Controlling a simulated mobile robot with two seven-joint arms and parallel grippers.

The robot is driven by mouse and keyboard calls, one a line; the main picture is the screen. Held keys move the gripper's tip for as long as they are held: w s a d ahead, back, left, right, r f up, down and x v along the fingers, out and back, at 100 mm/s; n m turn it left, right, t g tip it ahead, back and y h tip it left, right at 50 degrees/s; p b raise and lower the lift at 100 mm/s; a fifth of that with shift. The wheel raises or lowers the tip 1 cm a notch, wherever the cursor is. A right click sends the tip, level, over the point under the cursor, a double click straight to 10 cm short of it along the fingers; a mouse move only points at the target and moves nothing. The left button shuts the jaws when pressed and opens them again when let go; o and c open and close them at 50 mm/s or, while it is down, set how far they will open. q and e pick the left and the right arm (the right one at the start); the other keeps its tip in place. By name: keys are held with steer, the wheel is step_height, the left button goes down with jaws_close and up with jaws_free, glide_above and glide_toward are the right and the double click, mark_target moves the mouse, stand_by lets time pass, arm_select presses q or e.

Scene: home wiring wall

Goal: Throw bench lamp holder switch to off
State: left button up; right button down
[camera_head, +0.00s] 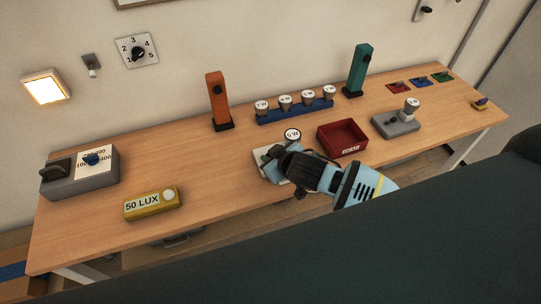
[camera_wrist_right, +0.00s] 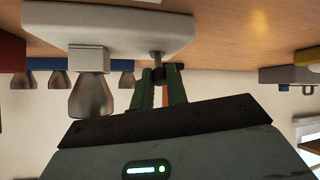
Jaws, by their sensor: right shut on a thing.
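The bench lamp holder, a white block (camera_head: 259,163), stands near the front edge of the bench, with a bulb marked 5 W (camera_head: 292,135) in it. My right gripper (camera_head: 272,160) comes over it from the right and hides much of it. In the right wrist view, which is upside down, the holder's white base (camera_wrist_right: 105,25) is at the top and its silvery bulb (camera_wrist_right: 91,97) hangs at the left. There my right gripper (camera_wrist_right: 162,76) is shut on the small switch lever (camera_wrist_right: 156,56). The lever's exact position is hard to tell. My left gripper is not in view.
A red tray (camera_head: 343,137) is close to the right of the holder, and a grey lamp holder (camera_head: 396,124) is beyond it. A blue bulb rack (camera_head: 295,112) stands behind. A yellow lux meter (camera_head: 152,204) lies left. Bare bench is between the meter and holder.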

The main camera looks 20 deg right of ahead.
steer(key=c, duration=1.4)
jaws_free()
steer(key=shift+s+r, duration=0.1)
steer(key=v, duration=0.7)
steer(key=shift+s+r, duration=0.2)
steer(key=s+a+f+m+y, duration=0.1)
steer(key=s+a+f+y, duration=0.1)
steer(key=s+f, duration=0.65)
steer(key=s+d+f+h, duration=0.1)
steer(key=s+f, duration=0.2)
steer(key=s, duration=0.1)
steer(key=s+d+f+m+h, duration=0.1)
steer(key=s+d+f, duration=0.1)
steer(key=s, duration=0.3)
steer(key=s+d+f+m, duration=0.1)
steer(key=s+d+f, duration=0.1)
steer(key=s+f, duration=0.3)
steer(key=shift+s+g+h, duration=0.2)
steer(key=shift+g+h, duration=0.1)
steer(key=shift+h, duration=0.1)
